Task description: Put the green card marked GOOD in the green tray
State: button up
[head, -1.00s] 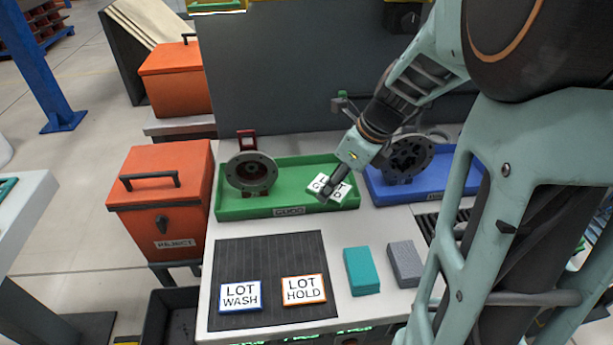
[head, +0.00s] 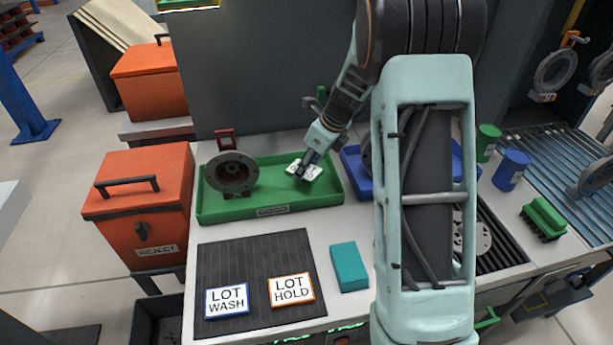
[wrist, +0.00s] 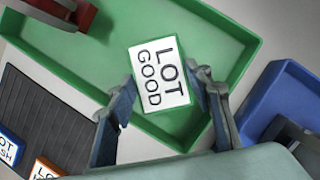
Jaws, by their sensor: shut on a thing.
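The green-edged card marked LOT GOOD (wrist: 160,75) is held between the two fingers of my gripper (wrist: 168,95) in the wrist view. Its white printed face is toward the wrist camera. In the head view my gripper (head: 305,172) is over the right part of the green tray (head: 215,212), and the card is partly covered by the fingers. The green tray also shows under the card in the wrist view (wrist: 230,35). I cannot tell whether the card touches the tray floor.
A grey flanged part (head: 231,173) stands in the tray's left part. A blue tray (head: 352,165) is to the right. LOT WASH (head: 226,300) and LOT HOLD (head: 291,290) cards lie on a dark mat (head: 250,255). An orange REJECT bin (head: 140,205) stands left.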

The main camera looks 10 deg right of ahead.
aim_at(307, 176)
jog(key=shift+w+f, duration=0.6)
jog(key=shift+f, duration=0.1)
jog(key=shift+w+f, duration=0.1)
jog(key=shift+f, duration=1.5)
jog(key=shift+f+b, duration=0.15)
jog(key=shift+b, duration=0.15)
jog(key=o, duration=0.9)
jog(key=shift+o, duration=0.2)
